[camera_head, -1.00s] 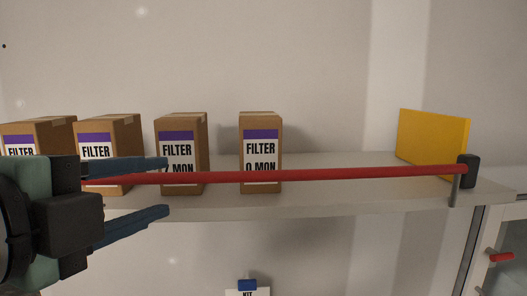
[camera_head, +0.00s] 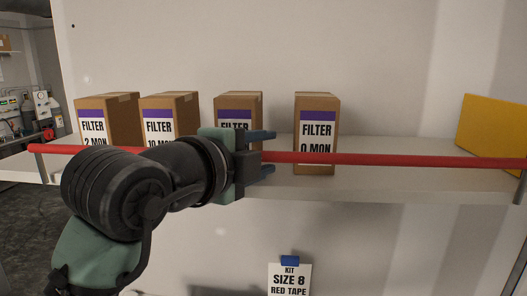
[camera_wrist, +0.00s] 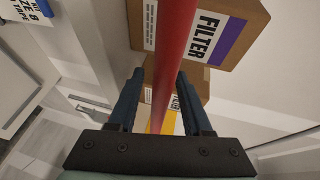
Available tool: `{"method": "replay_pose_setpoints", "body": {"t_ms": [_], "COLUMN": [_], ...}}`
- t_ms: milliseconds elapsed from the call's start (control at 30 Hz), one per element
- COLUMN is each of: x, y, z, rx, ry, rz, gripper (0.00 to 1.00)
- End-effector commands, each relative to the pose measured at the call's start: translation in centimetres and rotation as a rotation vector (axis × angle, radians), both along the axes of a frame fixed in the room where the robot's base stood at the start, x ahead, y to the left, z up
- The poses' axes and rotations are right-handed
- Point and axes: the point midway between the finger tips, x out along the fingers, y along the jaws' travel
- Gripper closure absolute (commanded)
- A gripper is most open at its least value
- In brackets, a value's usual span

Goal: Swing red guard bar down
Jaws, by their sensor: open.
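The red guard bar (camera_head: 400,160) runs level across the front of the shelf, from a post at the left to the right side of the head view. Its middle left part is hidden behind my arm. My gripper (camera_head: 266,153) is open, its blue fingers pointing right along the bar, one above and one below its line. In the wrist view the bar (camera_wrist: 178,65) passes between the two fingers (camera_wrist: 160,95) with a gap on both sides. I cannot tell how deep it lies between them.
Several brown filter boxes (camera_head: 316,105) stand on the pale shelf (camera_head: 420,150) behind the bar. A yellow panel (camera_head: 495,125) stands at the shelf's right. A "KIT SIZE 8 RED TAPE" card (camera_head: 289,280) hangs below on the wall. Lab equipment (camera_head: 30,110) shows at far left.

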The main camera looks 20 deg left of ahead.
Motion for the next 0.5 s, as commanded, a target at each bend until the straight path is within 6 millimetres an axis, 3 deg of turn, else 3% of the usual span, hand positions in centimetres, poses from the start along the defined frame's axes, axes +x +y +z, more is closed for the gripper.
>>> {"method": "replay_pose_setpoints", "body": {"t_ms": [100, 367, 500], "x": [-0.02, -0.04, -0.05], "y": [0.00, 0.00, 0.00], "z": [0.00, 0.02, 0.02], "rx": [0.000, 0.000, 0.000], "ry": [0.000, 0.000, 0.000], "rz": [0.000, 0.000, 0.000], "gripper": [0.54, 1.00, 1.00]}}
